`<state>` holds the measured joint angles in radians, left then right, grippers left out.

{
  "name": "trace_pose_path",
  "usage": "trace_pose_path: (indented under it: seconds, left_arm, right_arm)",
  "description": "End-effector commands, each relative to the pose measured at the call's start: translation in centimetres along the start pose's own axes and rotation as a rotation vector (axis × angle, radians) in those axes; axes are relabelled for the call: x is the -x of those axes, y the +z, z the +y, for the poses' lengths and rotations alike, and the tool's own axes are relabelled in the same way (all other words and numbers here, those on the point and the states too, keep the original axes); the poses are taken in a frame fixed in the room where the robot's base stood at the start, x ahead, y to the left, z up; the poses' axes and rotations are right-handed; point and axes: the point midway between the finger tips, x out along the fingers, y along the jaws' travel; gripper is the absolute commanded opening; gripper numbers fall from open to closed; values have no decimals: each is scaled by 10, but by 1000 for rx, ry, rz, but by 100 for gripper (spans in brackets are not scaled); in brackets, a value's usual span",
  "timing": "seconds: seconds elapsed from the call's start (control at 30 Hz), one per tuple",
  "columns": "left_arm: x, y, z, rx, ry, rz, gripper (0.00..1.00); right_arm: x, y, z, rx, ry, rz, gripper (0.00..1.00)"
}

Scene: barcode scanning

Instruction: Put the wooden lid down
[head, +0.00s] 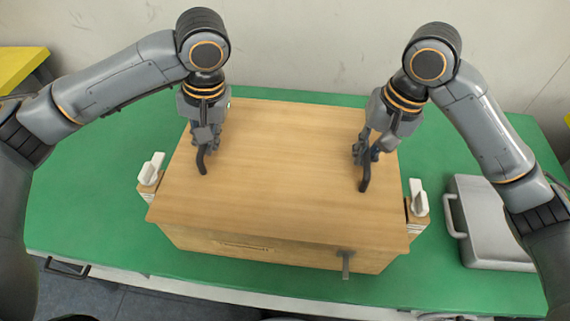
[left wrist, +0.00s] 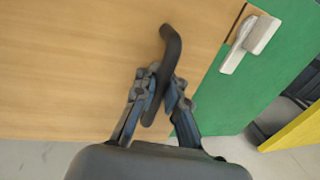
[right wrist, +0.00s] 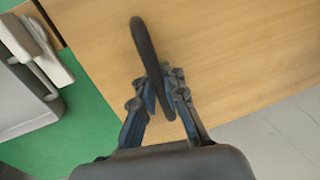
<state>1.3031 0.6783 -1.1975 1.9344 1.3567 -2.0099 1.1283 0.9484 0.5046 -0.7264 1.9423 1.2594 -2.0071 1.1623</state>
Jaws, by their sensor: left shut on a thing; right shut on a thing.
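The wooden lid (head: 275,165) lies over the top of a wooden box (head: 270,250) on the green table; whether a gap remains between lid and box cannot be told. My left gripper (head: 203,152) is shut on the lid's left dark handle (left wrist: 170,50), at the lid's left part. My right gripper (head: 365,165) is shut on the right dark handle (right wrist: 146,50), at the lid's right part. Both wrist views show the handles between the fingers, with the lid surface (left wrist: 60,70) behind them. The inside of the box is hidden.
White latches (head: 151,170) and (head: 417,199) sit at the box's left and right sides. A grey case (head: 490,225) stands on the green table (head: 90,215) at the right. A dark metal piece (head: 346,264) is at the box's front. A wall stands behind the table.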

Motion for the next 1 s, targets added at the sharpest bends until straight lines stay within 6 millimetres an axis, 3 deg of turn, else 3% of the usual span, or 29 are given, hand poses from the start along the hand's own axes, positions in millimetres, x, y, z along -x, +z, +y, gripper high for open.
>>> trace_pose_path:
  seconds: [0.03,0.07,0.17,0.57,0.77,1.0]
  left_arm:
    - [-5,0,1,0,0,2,0]
    - [-4,0,1,0,0,1,13]
    - [-2,0,0,0,0,0,33]
    - [3,0,0,0,0,1,34]
    - [33,-2,0,1,-1,7,34]
    - [82,-1,0,0,-2,6,34]
  right_arm:
    - [-5,0,1,0,-1,2,0]
    - [-4,0,1,0,0,1,13]
    - [-2,0,0,0,0,0,33]
    - [-2,0,0,0,0,0,34]
    - [-2,0,0,0,0,0,34]
    - [-2,0,0,0,0,0,34]
